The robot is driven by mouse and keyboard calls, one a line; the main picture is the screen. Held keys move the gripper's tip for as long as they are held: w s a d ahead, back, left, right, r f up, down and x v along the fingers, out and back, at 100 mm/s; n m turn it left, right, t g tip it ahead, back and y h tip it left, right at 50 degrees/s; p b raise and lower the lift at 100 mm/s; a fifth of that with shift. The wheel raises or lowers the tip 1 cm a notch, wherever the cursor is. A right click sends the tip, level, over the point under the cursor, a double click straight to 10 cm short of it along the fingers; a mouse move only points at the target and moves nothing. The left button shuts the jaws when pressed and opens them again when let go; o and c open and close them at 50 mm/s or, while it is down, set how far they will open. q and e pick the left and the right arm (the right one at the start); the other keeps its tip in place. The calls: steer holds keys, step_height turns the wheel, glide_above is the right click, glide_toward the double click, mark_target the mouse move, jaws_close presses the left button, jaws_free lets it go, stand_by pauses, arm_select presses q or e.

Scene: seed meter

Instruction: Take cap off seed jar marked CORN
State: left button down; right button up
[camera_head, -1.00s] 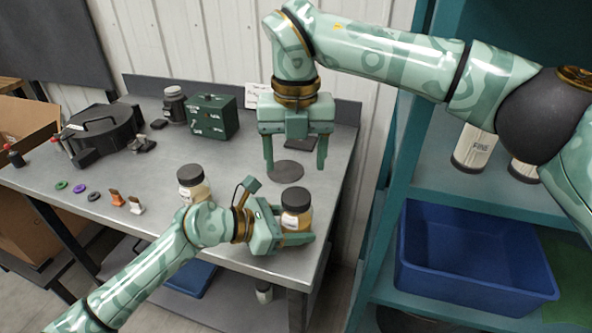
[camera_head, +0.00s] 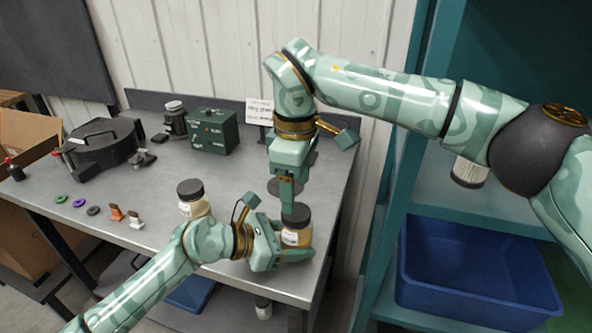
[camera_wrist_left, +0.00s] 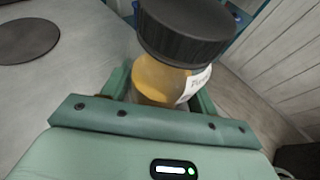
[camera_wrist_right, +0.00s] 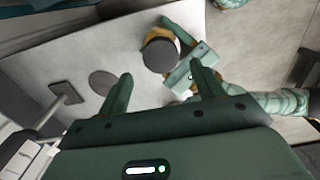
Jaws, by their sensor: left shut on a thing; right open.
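A glass jar (camera_head: 297,236) with yellow-orange contents, a pale label and a black ribbed cap (camera_head: 296,213) stands at the table's front right corner. The label is too small or cut off to read as CORN. My left gripper (camera_head: 296,254) is shut around the jar's body; the jar fills its jaws in the left wrist view (camera_wrist_left: 165,80), cap on top. My right gripper (camera_head: 288,200) points down, open and empty, just behind and above the cap. In the right wrist view the cap (camera_wrist_right: 160,54) lies beyond the open fingers (camera_wrist_right: 165,95).
A second black-capped jar (camera_head: 192,198) stands to the left. A dark round disc (camera_wrist_right: 103,82) lies on the table near the jar. A green box (camera_head: 213,131) and black seed meter (camera_head: 102,144) stand further back. A blue bin (camera_head: 475,270) is on the right shelf.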

mark_target(296, 210)
step_height(296, 210, down, 5)
steer(key=shift+f, duration=0.1)
steer(key=c, duration=1)
steer(key=n, duration=1.2)
steer(key=shift+w, duration=0.1)
steer(key=n, duration=0.6)
steer(key=shift+n, duration=0.4)
steer(key=n, duration=0.9)
steer(key=shift+n, duration=0.3)
arm_select(q)
steer(key=shift+d, duration=0.1)
arm_select(e)
steer(key=n, duration=0.6)
steer(key=shift+r, duration=0.2)
steer(key=n, duration=0.8)
steer(key=shift+n, duration=0.4)
steer(key=shift+r, duration=0.15)
